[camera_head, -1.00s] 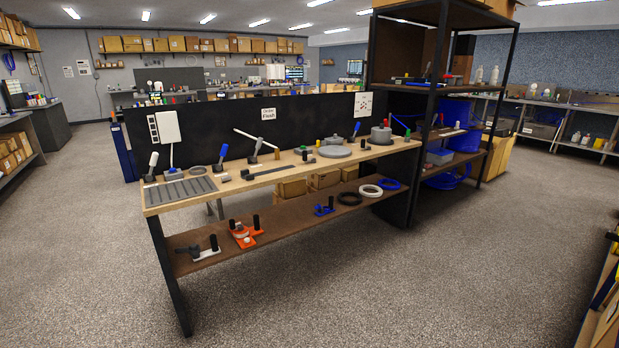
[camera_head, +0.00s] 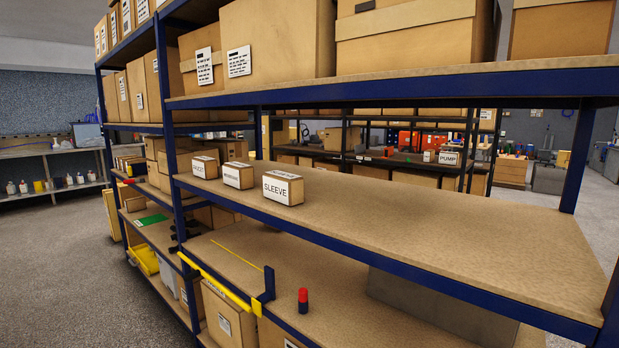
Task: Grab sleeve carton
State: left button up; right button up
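The sleeve carton (camera_head: 283,188) is a small brown box with a white label reading "SLEEVE". It sits upright near the front edge of the middle shelf (camera_head: 430,225) of a blue-framed rack. It is the rightmost of three small labelled cartons in a row. The middle carton (camera_head: 238,176) and the left carton (camera_head: 205,166) stand to its left, and their labels are too small to read surely. Neither of my grippers shows in the head view.
Large cardboard boxes (camera_head: 385,40) fill the shelf above. A red and dark cylinder (camera_head: 303,300) stands on the shelf below, near a yellow bar (camera_head: 215,283) along its front. The middle shelf is clear right of the sleeve carton. Open floor (camera_head: 75,270) lies at the left.

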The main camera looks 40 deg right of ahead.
aim_at(288, 188)
jog(key=i+j+z, duration=0.5)
jog(key=j, duration=0.15)
jog(key=j+z, duration=0.25)
jog(key=i+j+z, duration=0.25)
jog(key=j, duration=0.25)
jog(key=j+z, duration=0.25)
jog(key=j, duration=0.15)
jog(key=j+z, duration=0.25)
jog(key=j, duration=0.2)
